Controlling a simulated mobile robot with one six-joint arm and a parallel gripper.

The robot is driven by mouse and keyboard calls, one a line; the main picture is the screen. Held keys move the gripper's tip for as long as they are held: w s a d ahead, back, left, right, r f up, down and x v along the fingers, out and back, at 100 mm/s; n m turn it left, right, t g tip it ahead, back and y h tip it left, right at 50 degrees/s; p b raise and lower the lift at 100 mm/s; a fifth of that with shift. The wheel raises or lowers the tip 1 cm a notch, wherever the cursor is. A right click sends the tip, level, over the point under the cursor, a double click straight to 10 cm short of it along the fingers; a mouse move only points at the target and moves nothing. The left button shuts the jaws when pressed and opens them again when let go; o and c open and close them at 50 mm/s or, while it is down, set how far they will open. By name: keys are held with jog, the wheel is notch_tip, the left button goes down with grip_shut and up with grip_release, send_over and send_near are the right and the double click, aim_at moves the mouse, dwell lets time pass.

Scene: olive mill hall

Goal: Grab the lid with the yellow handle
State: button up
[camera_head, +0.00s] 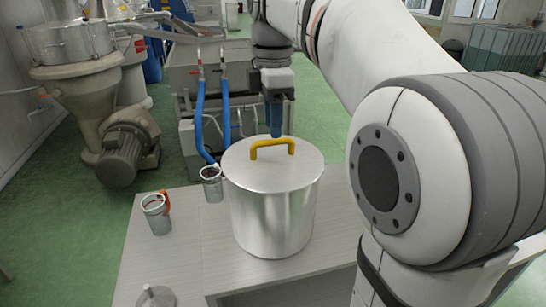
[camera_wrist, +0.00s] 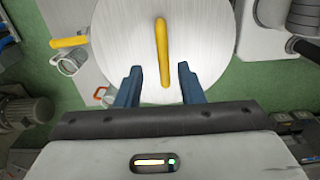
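The lid (camera_head: 290,176) is a round brushed-metal disc on top of a tall silver pot (camera_head: 270,220). Its arched yellow handle (camera_head: 272,148) stands up near the middle. In the wrist view the lid (camera_wrist: 205,30) lies below me, and the handle (camera_wrist: 162,50) runs lengthwise, its lower end between the fingertips. My gripper (camera_wrist: 158,70) has two blue fingers spread apart, with nothing held. In the head view the gripper (camera_head: 275,133) points down just behind the handle; its clearance above the lid is hard to judge. The pot's inside is hidden.
A metal cup with an orange handle (camera_head: 157,216) and another metal cup (camera_head: 211,186) stand left of the pot on the pale table (camera_head: 185,258). A small knobbed lid (camera_head: 157,298) lies near the front. Blue hoses (camera_head: 200,115) and machinery stand behind.

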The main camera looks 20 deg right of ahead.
aim_at(273, 143)
jog(key=shift+f, duration=0.45)
jog(key=f, duration=0.3)
jog(key=shift+s+a+f+p, duration=0.1)
jog(key=shift+s+f+p, duration=0.05)
jog(key=shift+s+p, duration=0.2)
jog(key=shift+w+f, duration=0.15)
jog(key=shift+f, duration=0.4)
grip_shut()
